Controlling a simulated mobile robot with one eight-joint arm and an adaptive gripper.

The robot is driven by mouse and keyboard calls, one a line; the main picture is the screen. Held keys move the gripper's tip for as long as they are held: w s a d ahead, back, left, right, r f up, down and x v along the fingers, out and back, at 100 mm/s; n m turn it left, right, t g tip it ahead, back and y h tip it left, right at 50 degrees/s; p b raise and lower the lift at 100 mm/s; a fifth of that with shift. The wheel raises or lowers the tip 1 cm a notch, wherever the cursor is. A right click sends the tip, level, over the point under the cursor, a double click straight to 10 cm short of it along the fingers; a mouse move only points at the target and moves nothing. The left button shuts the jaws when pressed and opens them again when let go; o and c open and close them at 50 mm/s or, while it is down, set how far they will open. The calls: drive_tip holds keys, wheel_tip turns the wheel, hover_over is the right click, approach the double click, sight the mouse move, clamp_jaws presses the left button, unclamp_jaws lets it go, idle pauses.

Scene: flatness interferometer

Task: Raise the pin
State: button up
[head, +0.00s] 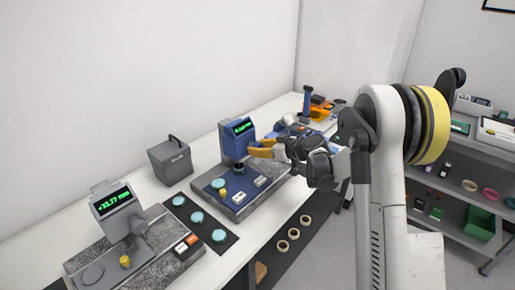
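A blue instrument (234,140) with a green digital display stands on a granite base in the middle of the bench. Its blue stage (213,187) carries a small yellow knob (223,193) and white-labelled blocks. A grey instrument (115,203) at the front left reads about +33.77 mm and has a yellow knob (125,261) at its base. I cannot tell which part is the pin.
A grey box with a handle (170,160) stands behind, against the wall side. Several teal discs (197,217) lie on a dark mat between the instruments. An orange-and-blue device (314,106) stands at the far end. Shelves (456,190) with bins are at right.

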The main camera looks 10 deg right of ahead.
drive_tip(key=shift+c, duration=0.7)
drive_tip(key=m+g+y+b, duration=0.1)
drive_tip(key=m+y, duration=0.1)
drive_tip(key=m, duration=0.1)
drive_tip(key=shift+d+f+b, duration=0.1)
drive_tip(key=shift+d+b, duration=0.05)
drive_tip(key=shift+b, duration=0.25)
drive_tip(key=m+y+b, duration=0.1)
drive_tip(key=m, duration=0.1)
drive_tip(key=m+y+b, duration=0.1)
drive_tip(key=m, duration=0.1)
drive_tip(key=shift+w+f+g+y, duration=0.1)
drive_tip(key=shift+g+y, duration=0.2)
drive_tip(key=shift+g, duration=0.1)
drive_tip(key=m+y+b, duration=0.2)
drive_tip(key=m, duration=0.2)
drive_tip(key=shift+f+m+b, duration=0.1)
drive_tip(key=shift+m+b, duration=0.2)
drive_tip(key=shift+b, duration=0.05)
drive_tip(key=shift+m+t+y+b, duration=0.3)
drive_tip(key=shift+m+y+b, duration=0.2)
drive_tip(key=shift+m, duration=0.7)
drive_tip(key=shift+m+t+y+b, duration=0.35)
drive_tip(key=shift+m+b, duration=0.2)
drive_tip(key=shift+m, duration=0.65)
